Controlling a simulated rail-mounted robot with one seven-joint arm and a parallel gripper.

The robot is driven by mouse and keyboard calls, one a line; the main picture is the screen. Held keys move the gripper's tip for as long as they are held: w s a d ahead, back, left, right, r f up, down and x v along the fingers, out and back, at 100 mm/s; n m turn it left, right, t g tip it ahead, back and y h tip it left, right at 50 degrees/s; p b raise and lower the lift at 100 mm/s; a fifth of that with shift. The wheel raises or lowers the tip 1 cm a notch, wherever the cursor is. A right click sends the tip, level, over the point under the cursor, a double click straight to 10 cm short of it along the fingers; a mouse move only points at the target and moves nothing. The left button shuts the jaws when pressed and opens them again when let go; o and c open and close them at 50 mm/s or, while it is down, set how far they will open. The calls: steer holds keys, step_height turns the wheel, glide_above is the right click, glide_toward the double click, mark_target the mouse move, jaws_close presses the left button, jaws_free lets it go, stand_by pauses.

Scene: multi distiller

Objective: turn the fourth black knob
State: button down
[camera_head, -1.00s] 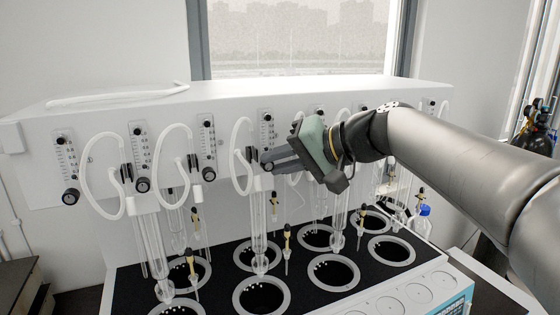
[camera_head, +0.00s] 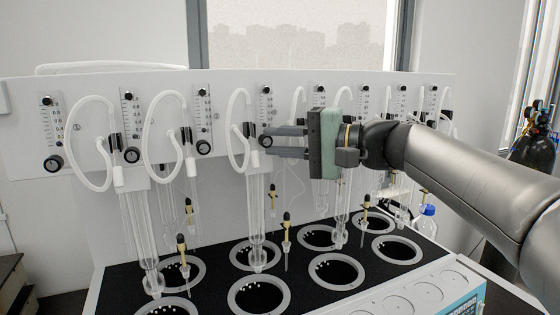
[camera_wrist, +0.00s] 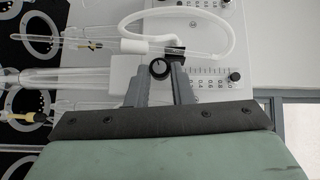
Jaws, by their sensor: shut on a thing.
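The fourth black knob (camera_head: 265,141) from the left is a small round knob with a pale mark on its face. It sits below the fourth flow gauge (camera_head: 266,104) on the white panel. My gripper (camera_head: 270,142) reaches it from the right, its two grey fingers level, one above and one below the knob. In the wrist view the knob (camera_wrist: 158,68) lies between the fingertips (camera_wrist: 160,76), which are shut on it. The knob's sides are partly hidden by the fingers.
Similar black knobs (camera_head: 203,148) and gauges line the panel to the left. A white looped hose (camera_head: 234,125) hangs close to the fingers on the left. Glass tubes (camera_head: 256,210) stand below, over the black top with round wells (camera_head: 262,296).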

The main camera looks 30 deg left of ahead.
steer(key=f+m+y+b, duration=0.1)
steer(key=b, duration=0.2)
steer(key=shift+m+y, duration=0.3)
steer(key=shift+m, duration=0.1)
steer(key=shift+r, duration=0.1)
steer(key=shift+r+m+y+b, duration=0.1)
steer(key=shift+m+y+b, duration=0.2)
steer(key=shift+b, duration=0.1)
steer(key=c, duration=1.6)
jaws_free()
steer(key=shift+o, duration=0.2)
steer(key=shift+d, duration=0.1)
steer(key=b+v, duration=0.3)
steer(key=v, duration=1.4)
steer(key=shift+d, duration=0.15)
